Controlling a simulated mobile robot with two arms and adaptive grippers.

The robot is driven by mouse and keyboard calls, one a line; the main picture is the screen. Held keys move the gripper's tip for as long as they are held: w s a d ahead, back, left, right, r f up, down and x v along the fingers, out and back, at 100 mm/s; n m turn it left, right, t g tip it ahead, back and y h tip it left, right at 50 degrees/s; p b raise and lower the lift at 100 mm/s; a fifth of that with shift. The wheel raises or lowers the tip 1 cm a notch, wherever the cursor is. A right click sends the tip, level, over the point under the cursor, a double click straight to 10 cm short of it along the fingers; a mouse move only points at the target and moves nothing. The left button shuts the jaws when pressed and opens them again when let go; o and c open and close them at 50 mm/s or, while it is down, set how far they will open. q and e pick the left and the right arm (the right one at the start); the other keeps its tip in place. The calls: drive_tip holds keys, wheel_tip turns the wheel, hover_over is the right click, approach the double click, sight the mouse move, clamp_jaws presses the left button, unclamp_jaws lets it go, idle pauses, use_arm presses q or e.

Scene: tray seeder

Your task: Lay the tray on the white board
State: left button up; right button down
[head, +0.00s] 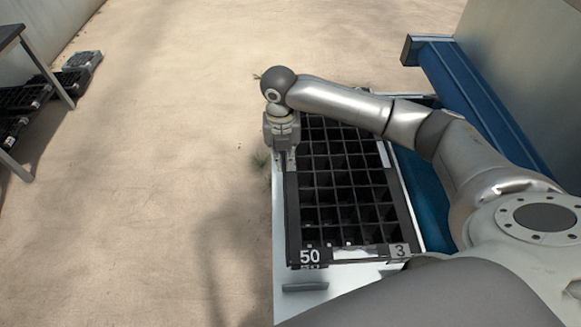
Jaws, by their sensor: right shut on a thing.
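A black tray (293,215) with many square cells shows in the middle of the head view, with white labels "50" and "3" on its near end. The white board (280,250) lies under the tray and shows along its left side and near end. I cannot tell whether the tray rests on the board or hangs just above it. My right gripper (287,160) points down and is shut on the tray's left rim. Its fingertips are small and partly hidden. My right arm crosses over the tray's far part. My left gripper is not in view.
A blue machine part (480,95) runs beside the board on the right, next to a tall grey panel (535,60). At the far left stand a table (10,35) and black crates (20,98) on the floor. The sandy floor between is clear.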

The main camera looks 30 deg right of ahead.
drive_tip(key=shift+s+d+f, duration=0.25)
drive_tip(key=shift+s+f, duration=0.2)
drive_tip(key=shift+f, duration=0.15)
drive_tip(key=f, duration=0.1)
drive_tip(key=f+p, duration=0.1)
drive_tip(key=f, duration=0.1)
drive_tip(key=shift+s+d, duration=0.2)
drive_tip(key=shift+s, duration=0.15)
drive_tip(key=shift+w+f, duration=0.1)
drive_tip(key=shift+f, duration=0.35)
drive_tip(key=c, duration=1.6)
unclamp_jaws()
